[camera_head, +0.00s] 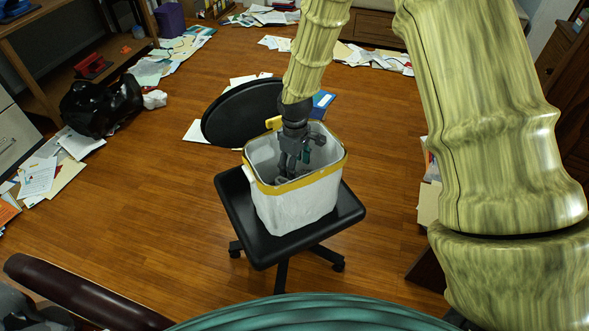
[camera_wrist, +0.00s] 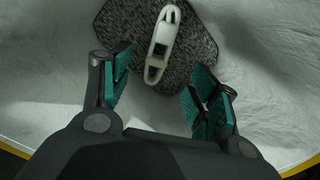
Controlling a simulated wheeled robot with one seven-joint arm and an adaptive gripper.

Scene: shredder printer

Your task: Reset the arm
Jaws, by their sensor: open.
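My gripper (camera_head: 293,158) reaches down from above into a white bin with a yellow rim (camera_head: 297,208). In the wrist view my gripper (camera_wrist: 160,90) is open, its teal-padded fingers spread wide with nothing between them. A white elongated object with a dark slot (camera_wrist: 162,45) lies on a dark speckled patch at the bin's bottom, beyond the fingertips and apart from them. The bin's pale inner wall (camera_wrist: 45,75) surrounds the fingers. The head view does not show the bin's floor clearly.
The bin stands on a black office chair (camera_head: 237,205) with its round backrest (camera_head: 235,112) behind. Papers (camera_head: 165,65) and a black bag (camera_head: 100,103) lie on the floor at left. A wooden desk (camera_head: 70,50) stands at upper left. Open wooden floor lies left of the chair.

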